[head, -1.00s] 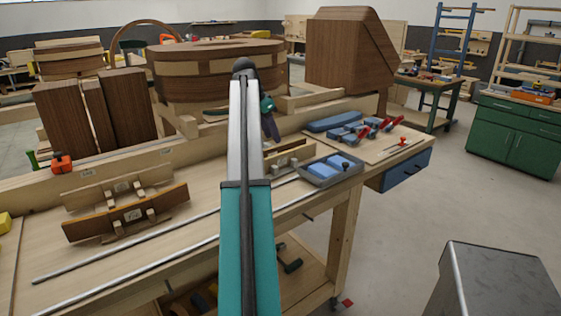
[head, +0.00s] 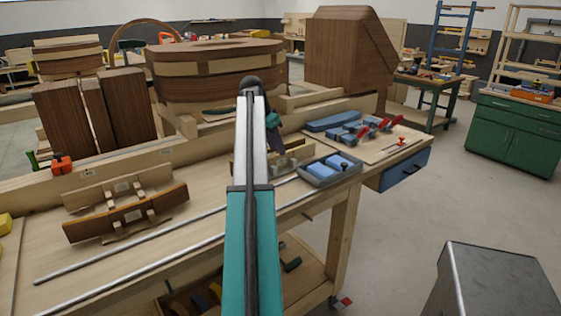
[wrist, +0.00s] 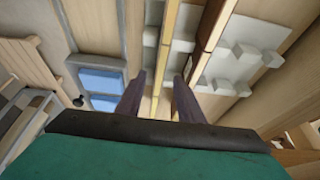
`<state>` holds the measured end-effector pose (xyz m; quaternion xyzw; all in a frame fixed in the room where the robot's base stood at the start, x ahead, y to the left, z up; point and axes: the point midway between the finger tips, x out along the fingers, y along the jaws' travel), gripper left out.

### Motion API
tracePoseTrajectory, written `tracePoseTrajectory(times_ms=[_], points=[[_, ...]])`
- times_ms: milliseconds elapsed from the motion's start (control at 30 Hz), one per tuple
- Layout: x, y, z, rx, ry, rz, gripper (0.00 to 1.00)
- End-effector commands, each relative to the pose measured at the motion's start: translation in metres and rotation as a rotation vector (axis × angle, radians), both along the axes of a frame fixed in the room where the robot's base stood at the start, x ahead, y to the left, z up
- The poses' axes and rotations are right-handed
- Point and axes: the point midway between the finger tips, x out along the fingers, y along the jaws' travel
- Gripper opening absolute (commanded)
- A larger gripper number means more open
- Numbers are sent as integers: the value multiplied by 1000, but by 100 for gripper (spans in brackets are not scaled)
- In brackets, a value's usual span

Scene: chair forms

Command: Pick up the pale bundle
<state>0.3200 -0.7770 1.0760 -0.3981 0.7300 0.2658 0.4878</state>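What looks like the pale bundle is a long, thin, light-wood strip (wrist: 168,38) seen on edge in the wrist view, beside pale blocks. My gripper (wrist: 159,77) has two dark fingers spread apart, with the strip running through the gap between them in the picture. I cannot tell how deep the fingers reach or whether they touch it. A second thin strip (wrist: 211,28) runs behind the right finger. In the head view my gripper (head: 275,140) is over the bench, mostly hidden behind my arm, which also covers much of the strips there.
A brown curved piece on a form (head: 130,214) lies left on the bench (head: 110,262). A grey tray with blue blocks (head: 331,169) stands just right of my gripper. Long metal rods (head: 130,248) lie along the front. Large dark wooden forms (head: 215,80) stand behind.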

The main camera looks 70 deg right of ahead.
Motion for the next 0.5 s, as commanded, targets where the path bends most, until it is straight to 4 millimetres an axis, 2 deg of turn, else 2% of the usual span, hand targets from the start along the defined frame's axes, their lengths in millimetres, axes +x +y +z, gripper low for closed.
tracePoseTrajectory(times_ms=[300, 500], points=[[-7, -8, -29, 2, 1, 1, 34], [-8, -9, -32, 0, 0, 1, 34]])
